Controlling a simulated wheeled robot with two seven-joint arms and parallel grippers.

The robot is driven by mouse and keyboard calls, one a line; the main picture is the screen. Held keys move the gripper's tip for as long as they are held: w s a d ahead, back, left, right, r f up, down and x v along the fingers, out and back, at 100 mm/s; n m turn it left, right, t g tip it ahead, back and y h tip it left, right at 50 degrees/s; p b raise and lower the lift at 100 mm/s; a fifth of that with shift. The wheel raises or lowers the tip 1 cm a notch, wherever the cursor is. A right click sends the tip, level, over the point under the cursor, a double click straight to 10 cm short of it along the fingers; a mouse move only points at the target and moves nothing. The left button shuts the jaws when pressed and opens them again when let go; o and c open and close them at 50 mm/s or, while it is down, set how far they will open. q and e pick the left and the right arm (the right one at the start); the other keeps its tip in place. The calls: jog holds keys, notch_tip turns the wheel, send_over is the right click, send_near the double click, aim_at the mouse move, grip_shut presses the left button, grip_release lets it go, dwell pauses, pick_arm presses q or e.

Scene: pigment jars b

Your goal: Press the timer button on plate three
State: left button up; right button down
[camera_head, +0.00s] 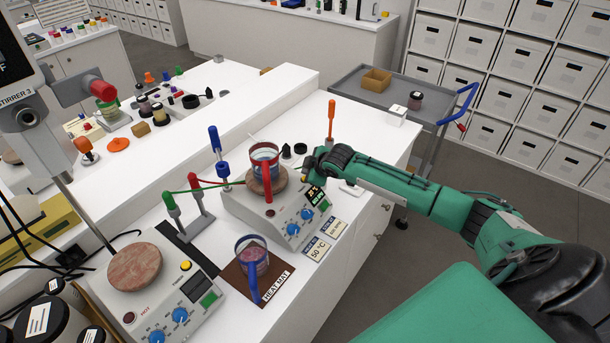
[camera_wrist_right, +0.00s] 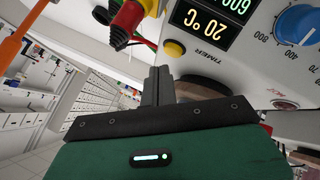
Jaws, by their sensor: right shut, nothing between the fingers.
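The middle hot plate (camera_head: 236,205) is white, with blue knobs, a lit display (camera_head: 315,192) and a round top bearing a red-handled glass beaker (camera_head: 265,160). In the right wrist view its display (camera_wrist_right: 212,20) reads 20 °C, with a yellow button (camera_wrist_right: 174,48) beside the word TIMER. My right gripper (camera_wrist_right: 160,72) is shut and empty, its fingertips close to this button; I cannot tell whether they touch. My right arm reaches the plate from the right. A second hot plate (camera_head: 205,283) at the lower left has its own yellow button (camera_head: 185,266). My left gripper is not in view.
A blue-handled beaker (camera_head: 252,262) stands on the brown heat mat (camera_head: 238,283) in front. Red, green and blue clamp stands crowd the left of the middle plate. An orange-handled tool (camera_head: 331,120) stands behind. A grey cart (camera_head: 350,82) is beyond the bench.

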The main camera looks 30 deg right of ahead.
jog(key=shift+r, duration=0.1)
notch_tip(320, 180, up, 4)
jog(key=p, duration=0.3)
jog(key=shift+p, duration=0.4)
jog(key=shift+r, duration=0.95)
